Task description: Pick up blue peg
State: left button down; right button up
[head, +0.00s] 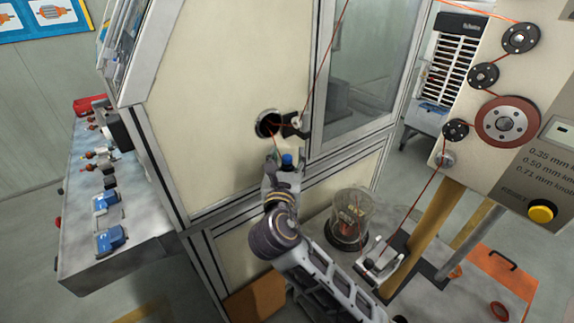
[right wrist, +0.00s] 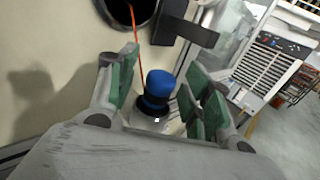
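The blue peg (head: 287,160) has a rounded blue top on a black collar and stands in front of the machine's cream panel, below a round black hole. It also shows in the right wrist view (right wrist: 161,84), between my finger pads and a little beyond them. My right gripper (head: 280,167) is at the peg; in the right wrist view (right wrist: 163,92) its green-padded fingers are spread, with gaps visible on both sides of the peg. The peg's lower part is partly hidden by my gripper. My left gripper is not in view.
A red wire runs from the panel hole (head: 268,124) past a black bracket (head: 293,125), close to my right fingers. A clear jar (head: 351,214) stands on the lower shelf. A pulley panel (head: 508,121) is at right; a workbench (head: 140,215) with small parts is at left.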

jog(key=c, duration=1)
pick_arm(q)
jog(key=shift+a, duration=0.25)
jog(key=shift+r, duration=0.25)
pick_arm(e)
jog(key=shift+r, duration=0.2)
